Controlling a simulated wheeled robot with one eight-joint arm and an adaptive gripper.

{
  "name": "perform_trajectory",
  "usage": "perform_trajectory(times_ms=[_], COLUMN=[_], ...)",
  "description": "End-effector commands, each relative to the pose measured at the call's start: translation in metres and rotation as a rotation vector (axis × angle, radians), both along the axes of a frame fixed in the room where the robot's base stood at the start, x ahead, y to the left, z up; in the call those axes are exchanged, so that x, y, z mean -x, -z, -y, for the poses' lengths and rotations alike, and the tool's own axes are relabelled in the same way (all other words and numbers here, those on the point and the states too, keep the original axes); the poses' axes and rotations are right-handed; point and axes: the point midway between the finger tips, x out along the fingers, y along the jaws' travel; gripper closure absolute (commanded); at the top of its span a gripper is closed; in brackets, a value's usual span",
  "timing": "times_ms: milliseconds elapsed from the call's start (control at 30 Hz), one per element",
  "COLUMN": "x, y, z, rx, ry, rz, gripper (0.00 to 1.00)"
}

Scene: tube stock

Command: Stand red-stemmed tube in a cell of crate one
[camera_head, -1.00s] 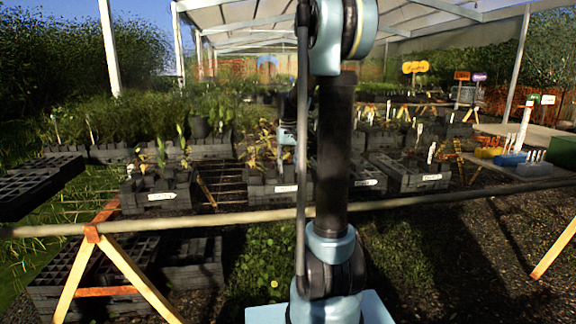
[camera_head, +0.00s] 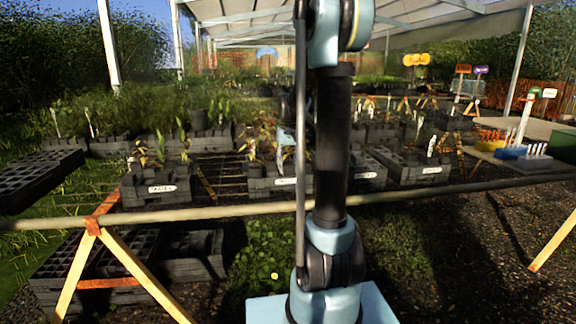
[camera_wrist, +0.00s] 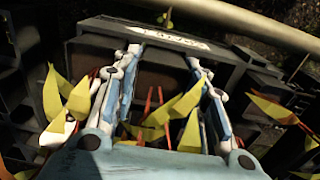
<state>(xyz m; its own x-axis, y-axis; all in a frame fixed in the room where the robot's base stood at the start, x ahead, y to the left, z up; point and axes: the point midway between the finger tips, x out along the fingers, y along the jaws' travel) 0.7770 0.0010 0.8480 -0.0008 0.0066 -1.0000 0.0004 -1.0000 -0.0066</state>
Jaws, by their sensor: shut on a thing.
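In the wrist view my gripper (camera_wrist: 165,55) has its two pale-blue fingers on either side of a plant with red stems (camera_wrist: 161,96) and yellow leaves. The tube body below the leaves is hard to make out against the dark surface between the fingers. A dark crate (camera_wrist: 222,70) with a white label lies beyond the fingertips. In the head view a small light-blue part of my gripper (camera_head: 286,138) shows beside my arm, above a labelled crate (camera_head: 280,184); my arm hides the rest. I cannot read which crate is crate one.
More labelled dark crates stand to the left (camera_head: 158,190) and right (camera_head: 420,172), some with plants. A pale rail (camera_head: 200,213) runs along the front. A black tray (camera_head: 40,178) is at far left. Blue and yellow racks (camera_head: 510,153) stand at right.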

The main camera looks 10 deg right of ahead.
Motion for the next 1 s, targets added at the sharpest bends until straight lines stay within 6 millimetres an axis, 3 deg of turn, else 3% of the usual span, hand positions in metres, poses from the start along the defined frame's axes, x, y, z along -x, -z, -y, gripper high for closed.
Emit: perform_trajectory(times_ms=[900, 933, 1000], x=[0.0003, 0.0003, 0.0003], y=[0.0088, 0.0085, 0.0085], z=[0.0002, 0.0002, 0.0002], rx=[0.000, 0.000, 0.000], ry=[0.000, 0.000, 0.000], rz=[0.000, 0.000, 0.000], gripper=[1.00, 0.54, 0.38])
